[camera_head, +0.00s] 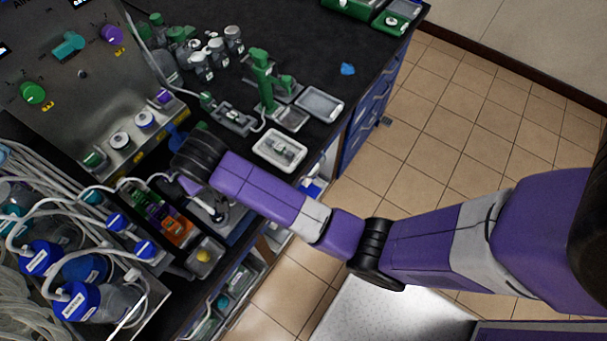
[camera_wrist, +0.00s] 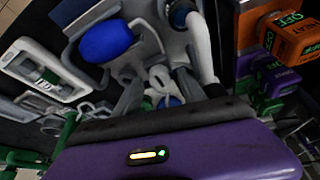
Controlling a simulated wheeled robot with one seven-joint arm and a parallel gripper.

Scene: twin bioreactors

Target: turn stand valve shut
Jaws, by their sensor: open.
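My gripper (camera_wrist: 157,88) shows in the wrist view with its two grey fingers apart. A small whitish fitting (camera_wrist: 158,74) with blue and green parts shows between and just beyond the fingertips; it looks like the stand valve, but I cannot tell which way its handle is turned. I cannot tell whether the fingers touch it. In the head view my gripper (camera_head: 214,212) points down at a small stand on the bench, and my wrist hides much of the valve area.
Orange and purple labelled blocks (camera_wrist: 286,38) are close on the right; the orange one (camera_head: 178,232) also shows in the head view. A white tray (camera_head: 280,150) lies behind. Tubed bottles (camera_head: 78,300) crowd the left.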

